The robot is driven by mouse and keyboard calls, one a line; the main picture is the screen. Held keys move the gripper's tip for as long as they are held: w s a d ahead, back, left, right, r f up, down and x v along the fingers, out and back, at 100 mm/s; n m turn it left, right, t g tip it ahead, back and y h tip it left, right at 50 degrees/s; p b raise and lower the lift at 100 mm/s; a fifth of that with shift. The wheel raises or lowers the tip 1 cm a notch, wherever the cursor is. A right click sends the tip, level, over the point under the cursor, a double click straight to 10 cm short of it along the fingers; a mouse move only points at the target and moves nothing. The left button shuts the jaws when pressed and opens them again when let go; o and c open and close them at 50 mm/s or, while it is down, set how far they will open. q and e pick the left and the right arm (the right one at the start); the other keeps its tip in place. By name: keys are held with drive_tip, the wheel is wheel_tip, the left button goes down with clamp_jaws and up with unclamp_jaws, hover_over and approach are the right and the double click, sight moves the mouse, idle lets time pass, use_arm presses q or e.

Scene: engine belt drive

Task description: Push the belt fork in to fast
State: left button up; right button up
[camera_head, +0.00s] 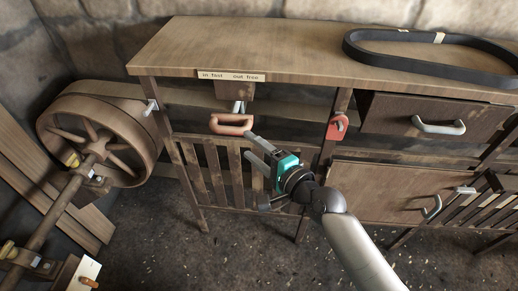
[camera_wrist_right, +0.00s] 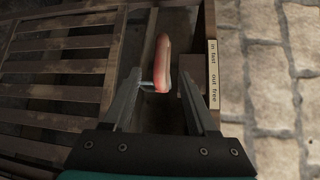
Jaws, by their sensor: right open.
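The belt fork's orange-red handle (camera_head: 231,124) sticks out on a metal rod below the bench's front edge. A label (camera_head: 231,76) above it reads "in fast" and "out free". My right gripper (camera_head: 248,146) is open and empty, just below and to the right of the handle in the head view. In the right wrist view, the handle (camera_wrist_right: 162,62) lies between the lines of the two open fingers (camera_wrist_right: 160,80), and the label (camera_wrist_right: 214,75) is at its right. I cannot tell whether a finger touches the handle. My left gripper is not in view.
A wooden pulley wheel (camera_head: 95,135) on a shaft stands at the left. A black belt (camera_head: 425,66) lies on the bench top (camera_head: 270,45). A red part (camera_head: 337,126) sits on a post right of the handle. Drawers and slats fill the front.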

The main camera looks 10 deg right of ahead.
drive_tip(key=shift+v, duration=1.05)
drive_tip(key=s+d+f+n+g+h, duration=0.2)
drive_tip(key=s+f, duration=0.2)
drive_tip(key=f, duration=0.6)
drive_tip(key=s+d+f+n+g+h, duration=0.25)
drive_tip(key=s+f, duration=0.25)
drive_tip(key=f, duration=0.6)
drive_tip(key=s+d+f+n+g+h, duration=0.1)
drive_tip(key=s+d+f+n+g, duration=0.2)
drive_tip(key=f, duration=0.7)
drive_tip(key=s+d+f+n+g+h, duration=0.1)
drive_tip(key=s+f+n+g, duration=0.2)
drive_tip(key=s+f, duration=0.4)
drive_tip(key=s+d+f+n+g+h, duration=0.1)
drive_tip(key=s+f+n+g, duration=0.2)
drive_tip(key=s, duration=1.8)
wheel_tip(320, 180, down, 4)
drive_tip(key=n, duration=0.3)
drive_tip(key=shift+d, duration=0.25)
drive_tip(key=shift+s, duration=0.1)
drive_tip(key=shift+c, duration=0.2)
